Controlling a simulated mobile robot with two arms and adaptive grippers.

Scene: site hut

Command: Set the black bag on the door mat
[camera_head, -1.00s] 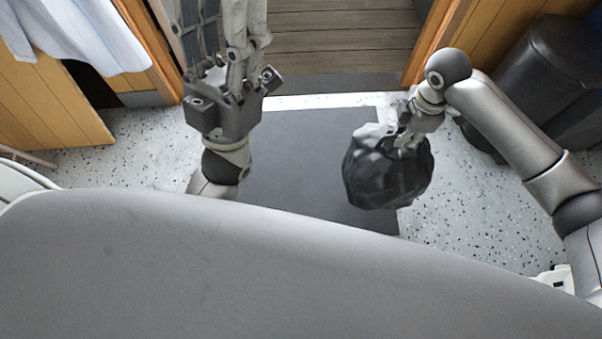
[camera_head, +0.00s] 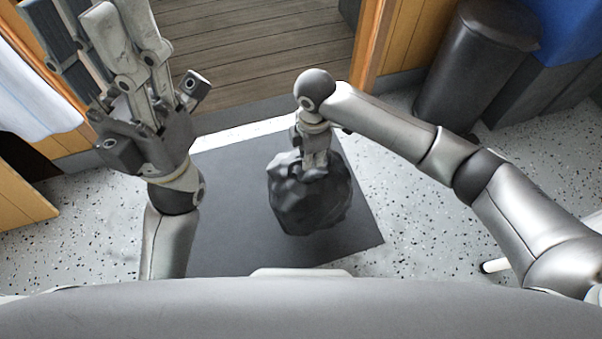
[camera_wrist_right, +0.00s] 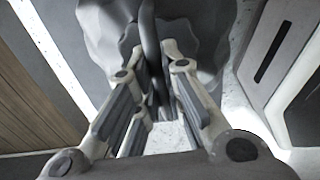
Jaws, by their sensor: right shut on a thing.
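The black bag (camera_head: 310,208), dark and crumpled, hangs below my right gripper (camera_head: 315,172), over the dark grey door mat (camera_head: 225,222). The right gripper points down and is shut on the bag's top. I cannot tell whether the bag's underside touches the mat. In the right wrist view the bag (camera_wrist_right: 105,32) fills the upper middle, and its dark neck runs between the fingers of the gripper (camera_wrist_right: 155,85). My left gripper (camera_head: 125,50) is raised at the upper left, fingers spread open and empty, apart from the bag.
A wooden-plank floor (camera_head: 260,50) lies beyond the doorway, with an orange-brown door frame (camera_head: 370,45) on its right. A dark bin (camera_head: 475,75) stands at the upper right. A pale cloth (camera_head: 30,95) hangs at the left. Speckled floor (camera_head: 400,200) right of the mat is clear.

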